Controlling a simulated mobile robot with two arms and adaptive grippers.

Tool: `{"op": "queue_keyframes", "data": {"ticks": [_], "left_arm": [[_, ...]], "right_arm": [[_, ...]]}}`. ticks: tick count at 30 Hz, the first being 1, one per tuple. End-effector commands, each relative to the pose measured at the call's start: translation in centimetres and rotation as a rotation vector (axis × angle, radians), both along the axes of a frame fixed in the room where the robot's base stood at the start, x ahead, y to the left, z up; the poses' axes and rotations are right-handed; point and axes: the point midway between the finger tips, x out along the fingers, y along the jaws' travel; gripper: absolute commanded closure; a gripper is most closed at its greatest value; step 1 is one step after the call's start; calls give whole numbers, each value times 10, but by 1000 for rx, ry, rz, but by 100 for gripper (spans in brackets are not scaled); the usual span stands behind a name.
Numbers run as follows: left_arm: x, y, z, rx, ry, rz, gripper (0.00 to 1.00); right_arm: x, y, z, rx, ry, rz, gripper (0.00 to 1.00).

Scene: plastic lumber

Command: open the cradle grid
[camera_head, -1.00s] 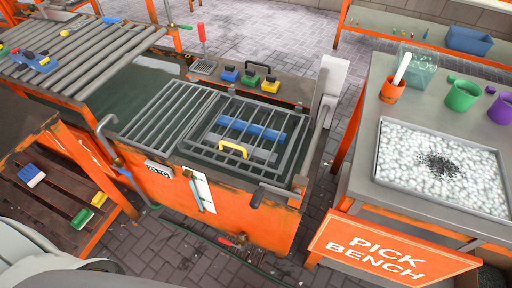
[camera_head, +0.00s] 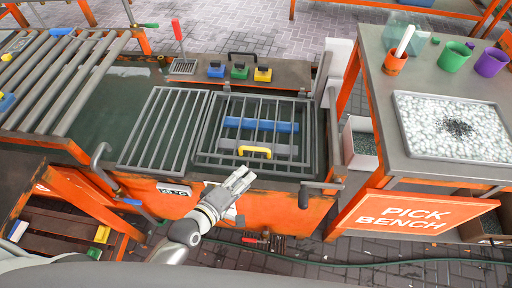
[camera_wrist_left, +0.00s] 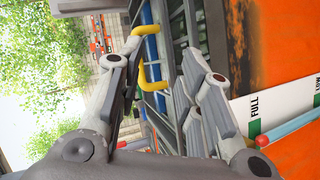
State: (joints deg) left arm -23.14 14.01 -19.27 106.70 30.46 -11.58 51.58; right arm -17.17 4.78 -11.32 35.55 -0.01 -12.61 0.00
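The cradle grid (camera_head: 232,113), a grey barred lid with a yellow handle (camera_head: 255,151) on its front edge, lies flat and closed over the tank; blue and grey bars show beneath it. My left gripper (camera_head: 245,175) is just in front of and below the handle, apart from it in the head view. In the left wrist view the gripper (camera_wrist_left: 163,52) is open, and the yellow handle (camera_wrist_left: 150,77) shows between and beyond its fingers. I cannot tell whether a finger touches it. My right gripper is not in view.
A second fixed grating (camera_head: 165,128) lies left of the grid. A crank handle (camera_head: 308,195) sticks out at the tank's front right corner, and a bent pipe (camera_head: 98,158) stands at the left. The pick bench (camera_head: 385,130) is at the right. Coloured blocks (camera_head: 239,72) sit behind.

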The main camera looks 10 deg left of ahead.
Motion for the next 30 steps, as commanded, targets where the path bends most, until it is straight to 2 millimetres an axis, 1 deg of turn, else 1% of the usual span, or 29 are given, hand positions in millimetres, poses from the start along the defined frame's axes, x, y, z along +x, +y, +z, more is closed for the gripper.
{"op": "queue_keyframes", "data": {"ticks": [3,6,9,14,17,22,27,30], "left_arm": [[9,4,6,-134,-19,70,66],[14,9,10,-223,-32,117,66],[17,12,13,-278,-39,146,66],[27,10,12,-300,-43,158,66],[39,5,10,-299,-44,157,66],[66,-7,5,-298,-45,157,66],[91,-17,-1,-297,-44,156,66],[102,-22,-4,-295,-44,156,66]], "right_arm": [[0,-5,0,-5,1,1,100],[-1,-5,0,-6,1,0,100],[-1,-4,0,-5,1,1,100],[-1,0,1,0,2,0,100],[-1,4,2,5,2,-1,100],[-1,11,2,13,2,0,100],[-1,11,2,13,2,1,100],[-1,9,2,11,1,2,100]]}}
